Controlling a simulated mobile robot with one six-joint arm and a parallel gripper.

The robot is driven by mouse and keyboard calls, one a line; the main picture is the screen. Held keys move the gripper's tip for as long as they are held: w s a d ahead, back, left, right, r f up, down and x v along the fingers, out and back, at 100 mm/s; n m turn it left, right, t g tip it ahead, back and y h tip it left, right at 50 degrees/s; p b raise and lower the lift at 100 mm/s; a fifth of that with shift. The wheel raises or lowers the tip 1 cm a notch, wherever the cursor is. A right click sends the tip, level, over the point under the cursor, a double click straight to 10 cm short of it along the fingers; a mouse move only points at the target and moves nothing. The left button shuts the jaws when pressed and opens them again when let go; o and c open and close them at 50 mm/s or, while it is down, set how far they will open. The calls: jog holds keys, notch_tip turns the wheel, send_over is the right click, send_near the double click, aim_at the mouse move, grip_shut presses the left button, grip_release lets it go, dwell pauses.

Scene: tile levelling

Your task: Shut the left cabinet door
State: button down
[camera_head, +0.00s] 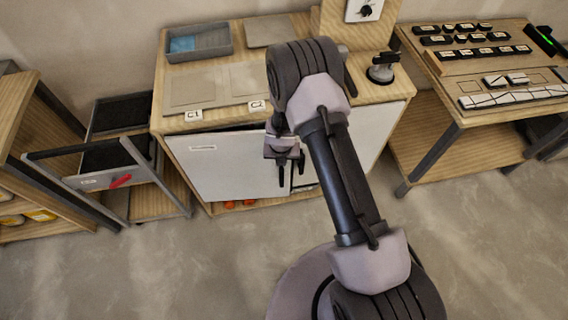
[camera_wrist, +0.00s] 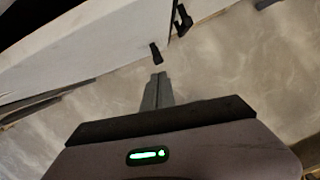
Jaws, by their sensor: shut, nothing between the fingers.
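The left cabinet door (camera_head: 222,168) is a white panel on the wooden cabinet's front. It stands slightly ajar, with a dark gap along its top edge toward the right. My gripper (camera_head: 284,160) is in front of the cabinet, near this door's right edge, and partly covers the middle of the front. I cannot tell whether the fingers touch the door.
The right door (camera_head: 362,140) is partly behind my arm. The cabinet top holds a grey tray (camera_head: 198,42), flat tiles and a dark-handled tool (camera_head: 383,68). The floor (camera_head: 150,275) in front is clear.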

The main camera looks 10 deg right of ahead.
jog(key=s+d+r+m+t+y+b, duration=0.1)
jog(key=s+d+m+t+y+b, duration=0.15)
jog(key=m+b, duration=0.5)
jog(key=s+d+r+m+t+y+b, duration=0.15)
jog(key=d+m+b, duration=0.3)
jog(key=m, duration=0.55)
jog(key=w+r+b+x, duration=0.1)
jog(key=b+x, duration=0.3)
jog(key=x, duration=0.7)
jog(key=shift+w+g+y+b, duration=0.3)
jog(key=shift+w+y, duration=0.1)
jog(key=shift+w, duration=0.4)
jog(key=shift+r, duration=0.1)
